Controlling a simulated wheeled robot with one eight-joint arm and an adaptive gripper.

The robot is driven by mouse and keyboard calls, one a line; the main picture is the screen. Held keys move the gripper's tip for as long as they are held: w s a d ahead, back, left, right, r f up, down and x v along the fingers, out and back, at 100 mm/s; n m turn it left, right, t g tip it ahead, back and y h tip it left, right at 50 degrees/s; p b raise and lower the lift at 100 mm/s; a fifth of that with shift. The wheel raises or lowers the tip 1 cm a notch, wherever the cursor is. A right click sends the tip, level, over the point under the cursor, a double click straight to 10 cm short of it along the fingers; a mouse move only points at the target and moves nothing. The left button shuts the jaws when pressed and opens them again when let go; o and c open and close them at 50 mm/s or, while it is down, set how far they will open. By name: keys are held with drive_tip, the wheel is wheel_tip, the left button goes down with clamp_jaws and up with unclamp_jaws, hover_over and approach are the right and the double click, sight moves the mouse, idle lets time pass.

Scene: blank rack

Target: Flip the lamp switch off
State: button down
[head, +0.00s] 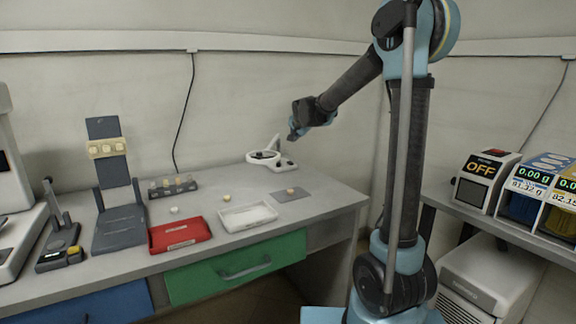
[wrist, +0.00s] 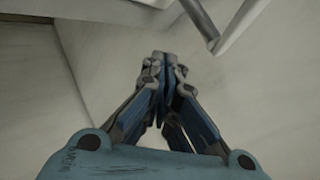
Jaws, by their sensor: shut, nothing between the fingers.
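My gripper (head: 296,132) is in the air above the back right of the grey table, near the wall. In the wrist view my gripper (wrist: 164,66) is shut with its fingertips together and nothing between them. Below it in the head view stands a small white device (head: 266,158) with a round dark-rimmed part and a slanted upright arm; a gap separates it from my gripper. I cannot tell for sure which thing is the lamp, and no switch is clear. A dark stand (head: 62,247) with a small yellow part is at the table's left.
The table (head: 325,196) also holds a red tray (head: 180,233), a white tray (head: 248,216), a grey pad (head: 291,196) and a small rack (head: 173,187). A box (head: 484,178) reading "OFF" stands on a side shelf at right. The table's right end is clear.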

drive_tip(key=shift+w+a, duration=0.45)
drive_tip(key=shift+a, duration=0.05)
drive_tip(key=shift+w+a+f, duration=0.15)
drive_tip(key=shift+w+f, duration=0.05)
drive_tip(key=shift+f, duration=1.25)
drive_tip(key=shift+w+a+f, duration=0.1)
drive_tip(key=shift+w+f, duration=0.05)
drive_tip(key=shift+f, duration=1.25)
drive_tip(key=shift+w+a+f, duration=0.15)
drive_tip(key=shift+w+f, duration=0.05)
drive_tip(key=shift+f, duration=1.25)
drive_tip(key=shift+w+a+f, duration=0.1)
drive_tip(key=shift+w+f, duration=0.05)
drive_tip(key=shift+f, duration=0.5)
drive_tip(key=shift+r, duration=0.15)
drive_tip(key=shift+r, duration=0.6)
drive_tip(key=shift+r, duration=0.1)
drive_tip(key=shift+s+d+r, duration=0.1)
drive_tip(key=shift+s+r, duration=0.05)
drive_tip(key=shift+r, duration=0.65)
drive_tip(key=shift+s+d+r, duration=0.1)
drive_tip(key=shift+s+r, duration=0.05)
drive_tip(key=shift+r, duration=0.6)
drive_tip(key=shift+s+d+r, duration=0.1)
drive_tip(key=shift+s+r, duration=0.05)
drive_tip(key=shift+r, duration=0.65)
